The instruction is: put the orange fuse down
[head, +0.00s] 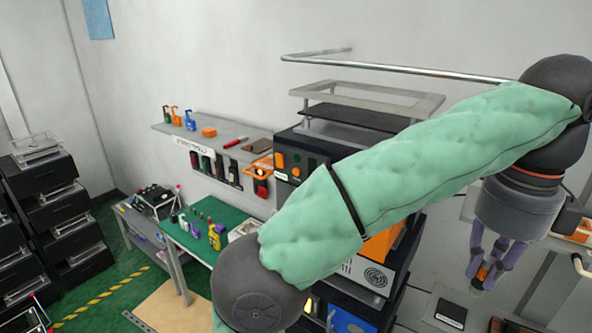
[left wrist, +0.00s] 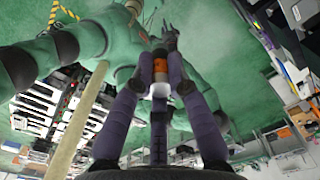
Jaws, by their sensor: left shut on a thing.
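My left gripper (head: 487,271) hangs at the right of the head view, at the end of my green-sleeved arm, pointing down. Its purple fingers are shut on the orange fuse (head: 482,273), which is mostly hidden between them. In the left wrist view the fuse (left wrist: 160,73) shows between the fingertips of the left gripper (left wrist: 160,84), with an orange band and a pale end. A small dark claw shape beyond it may be my right gripper (left wrist: 168,40), too small to tell its state. The right gripper is not in the head view.
A wall shelf (head: 215,136) holds small coloured items. A green-topped bench (head: 190,236) carries several small parts. A black cabinet (head: 296,142) stands behind my arm. Below the left gripper is a pale surface with a dark square plate (head: 451,313). Black drawers (head: 50,210) stand at the left.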

